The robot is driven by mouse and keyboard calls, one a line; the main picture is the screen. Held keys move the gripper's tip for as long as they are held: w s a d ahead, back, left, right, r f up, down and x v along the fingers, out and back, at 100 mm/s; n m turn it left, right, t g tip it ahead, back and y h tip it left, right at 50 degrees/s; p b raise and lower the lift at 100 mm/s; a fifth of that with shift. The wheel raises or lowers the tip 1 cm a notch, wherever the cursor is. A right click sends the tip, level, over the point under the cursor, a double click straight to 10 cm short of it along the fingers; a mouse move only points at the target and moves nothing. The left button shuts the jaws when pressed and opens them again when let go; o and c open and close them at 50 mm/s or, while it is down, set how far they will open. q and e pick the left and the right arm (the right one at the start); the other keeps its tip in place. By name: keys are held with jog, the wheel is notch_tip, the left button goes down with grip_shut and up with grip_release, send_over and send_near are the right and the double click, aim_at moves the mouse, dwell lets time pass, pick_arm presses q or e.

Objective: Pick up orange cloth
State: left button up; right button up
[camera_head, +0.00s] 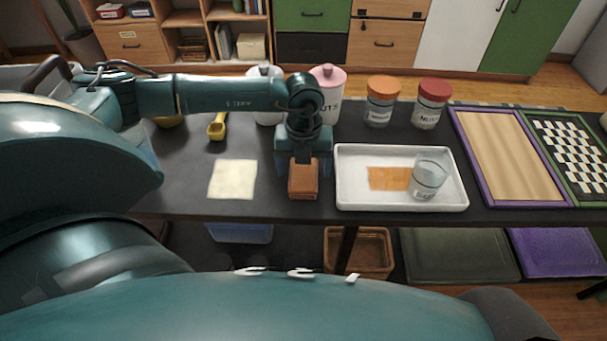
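The orange cloth (388,178) lies flat in the white tray (345,192) on the dark table. A clear glass jar (428,178) stands in the tray at the cloth's right edge. My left gripper (303,182) points down over the table just left of the tray, apart from the cloth. A brown block-like shape shows at its tip; I cannot tell whether it is held or stands there. The fingers are not clear. My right gripper is not in view.
A pale yellow cloth (233,179) lies left of my gripper. Behind stand a pink canister (327,90), an orange-lidded jar (382,102) and a red-lidded jar (430,104). Framed boards, including a chessboard (570,150), lie at right. A yellow scoop (217,127) lies farther back.

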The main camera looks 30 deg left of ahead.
aim_at(303, 169)
pick_arm(q)
jog(key=c, duration=1)
jog(key=shift+o, duration=0.2)
notch_tip(303, 169, up, 10)
jog(key=o, duration=0.4)
jog(key=shift+c, duration=1.4)
jog(key=shift+a, duration=0.1)
jog(key=shift+c, duration=0.2)
